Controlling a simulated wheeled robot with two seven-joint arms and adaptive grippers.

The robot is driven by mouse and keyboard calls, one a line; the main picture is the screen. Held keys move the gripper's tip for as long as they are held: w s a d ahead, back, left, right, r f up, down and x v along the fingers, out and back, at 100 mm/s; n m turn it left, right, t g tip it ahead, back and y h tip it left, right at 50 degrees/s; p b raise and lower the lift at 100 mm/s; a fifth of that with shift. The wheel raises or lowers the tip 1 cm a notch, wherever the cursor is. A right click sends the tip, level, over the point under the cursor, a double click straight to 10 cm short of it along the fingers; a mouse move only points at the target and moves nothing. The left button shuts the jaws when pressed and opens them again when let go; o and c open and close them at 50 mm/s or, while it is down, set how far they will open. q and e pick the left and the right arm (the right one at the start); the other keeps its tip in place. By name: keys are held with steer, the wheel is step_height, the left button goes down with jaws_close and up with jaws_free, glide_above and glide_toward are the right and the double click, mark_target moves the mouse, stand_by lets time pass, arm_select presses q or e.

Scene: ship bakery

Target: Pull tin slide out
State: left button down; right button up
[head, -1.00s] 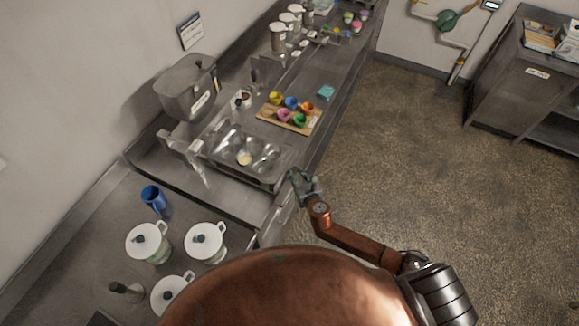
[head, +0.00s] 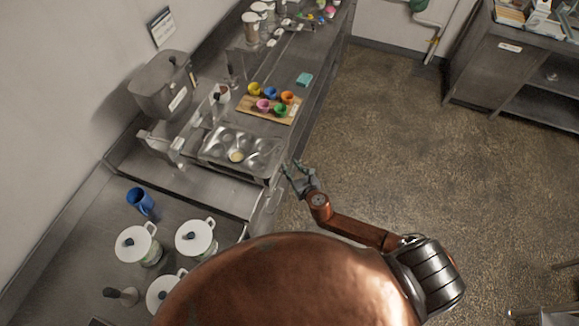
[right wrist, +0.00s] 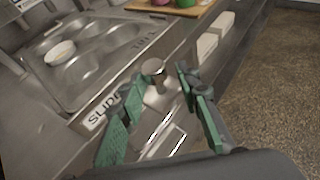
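The tin slide is a metal muffin tin (head: 214,152) in a tray-like frame at the front of the steel counter. One of its cups holds something pale. The right wrist view shows the tin (right wrist: 85,75) close up, with a label reading "SLIDE" (right wrist: 98,118) on its front and a small round metal knob (right wrist: 153,67). My right gripper (head: 291,168) is beside the front edge of the counter. In the right wrist view my gripper (right wrist: 160,78) is open, its green fingers apart, with the knob just beyond and between the fingertips. Contact is not clear. My left gripper is out of view.
A wooden board (head: 251,105) with several coloured cups lies behind the tin. A metal hopper (head: 163,85) stands against the wall. White lidded pots (head: 133,244) and a blue cup (head: 141,201) are at the lower left. The floor (head: 400,160) to the right is open.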

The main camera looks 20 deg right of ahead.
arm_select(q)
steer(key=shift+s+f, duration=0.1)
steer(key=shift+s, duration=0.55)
arm_select(e)
steer(key=v, duration=1.2)
